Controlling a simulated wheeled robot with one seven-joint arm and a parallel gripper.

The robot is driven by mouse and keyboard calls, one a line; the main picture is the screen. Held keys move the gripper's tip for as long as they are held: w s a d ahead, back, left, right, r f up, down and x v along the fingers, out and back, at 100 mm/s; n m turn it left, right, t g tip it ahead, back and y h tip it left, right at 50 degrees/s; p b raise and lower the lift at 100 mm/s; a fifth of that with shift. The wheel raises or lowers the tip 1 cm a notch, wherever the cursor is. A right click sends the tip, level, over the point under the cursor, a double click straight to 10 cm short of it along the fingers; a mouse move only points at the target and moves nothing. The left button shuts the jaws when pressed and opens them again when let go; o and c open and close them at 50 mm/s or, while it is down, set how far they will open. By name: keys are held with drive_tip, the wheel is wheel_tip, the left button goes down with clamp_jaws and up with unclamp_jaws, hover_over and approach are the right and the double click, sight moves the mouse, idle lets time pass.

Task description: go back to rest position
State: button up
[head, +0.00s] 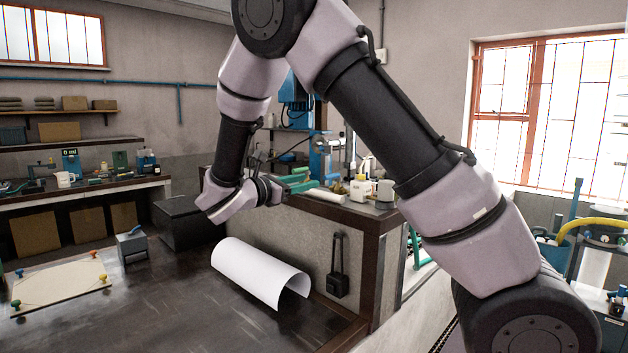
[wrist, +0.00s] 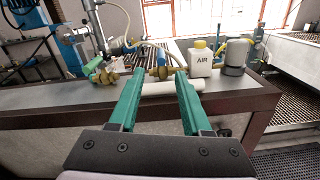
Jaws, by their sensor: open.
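My gripper (wrist: 157,85) is open and empty in the wrist view, its two green fingers apart and pointing at the raised bench (wrist: 262,88). A white roll (wrist: 172,88) lies on that bench beyond the gap between the fingertips; I see no contact. In the head view my gripper (head: 299,182) shows small at the end of my bent arm, in front of the bench's near edge and above the lower dark table (head: 165,310). The fingers are partly lost against the clutter behind them there.
A curled white sheet (head: 255,272) stands on the dark table below my wrist. A board with coloured pins (head: 60,280) and a grey box (head: 131,245) are at left. A white bottle marked AIR (wrist: 200,62), a grey jar (wrist: 235,56) and brass fittings (wrist: 105,76) crowd the bench.

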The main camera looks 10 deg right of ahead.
drive_tip(key=shift+v, duration=1.05)
drive_tip(key=s+d+m+g, duration=0.1)
drive_tip(key=d, duration=0.2)
drive_tip(key=d+m+g+y, duration=0.1)
drive_tip(key=d+m+g, duration=0.1)
drive_tip(key=d, duration=0.1)
drive_tip(key=s+d+m+g, duration=0.1)
drive_tip(key=d+m+g, duration=0.1)
drive_tip(key=d, duration=0.2)
drive_tip(key=shift+s+r+y, duration=0.25)
drive_tip(key=shift+s+y, duration=0.1)
drive_tip(key=shift+y, duration=0.05)
drive_tip(key=s+d+m+g+y, duration=0.2)
drive_tip(key=s+d+m, duration=0.1)
drive_tip(key=s+d+m+g+y, duration=0.2)
drive_tip(key=s+d+m, duration=0.1)
drive_tip(key=d, duration=0.1)
drive_tip(key=shift+s+y, duration=0.3)
drive_tip(key=shift+y, duration=0.1)
drive_tip(key=s+r+m+t+y, duration=0.5)
drive_tip(key=s+r+m+y, duration=0.3)
drive_tip(key=s+m, duration=0.5)
drive_tip(key=m+y, duration=0.2)
drive_tip(key=m, duration=0.1)
drive_tip(key=shift+a+r+t, duration=0.2)
drive_tip(key=shift+r+t, duration=0.2)
drive_tip(key=shift+d, duration=0.15)
